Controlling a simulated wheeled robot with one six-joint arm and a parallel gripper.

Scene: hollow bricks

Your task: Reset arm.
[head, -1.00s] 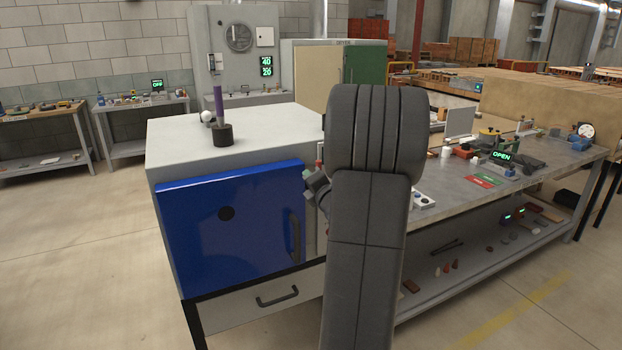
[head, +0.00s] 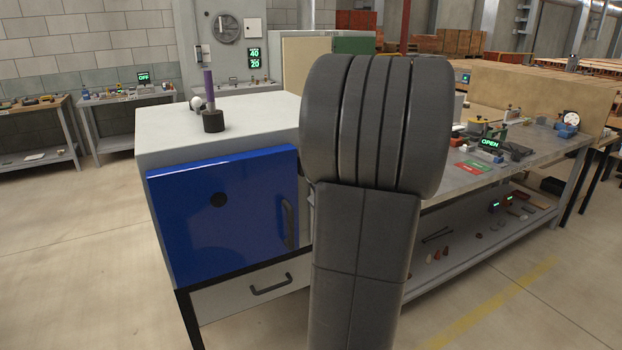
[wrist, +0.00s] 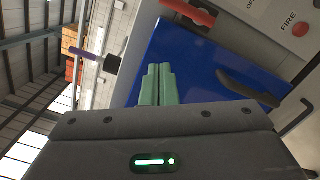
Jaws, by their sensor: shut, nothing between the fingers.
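My gripper (wrist: 158,72) shows in the wrist view as two pale green fingers pressed together with nothing between them. In that view the fingers overlap the blue door of the cabinet, and I cannot tell the distance to it. In the head view the gripper is hidden behind my own dark arm, which stands upright in the middle. The blue door (head: 225,225) sits on the front of the white cabinet (head: 240,112), with a dark handle on its right side.
A purple rod in a black base (head: 213,122) stands on the cabinet top, with a white ball beside it. A drawer (head: 230,295) is below the door. A long workbench (head: 560,140) with several small things and a green OPEN sign (head: 490,143) extends right. The floor at left is clear.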

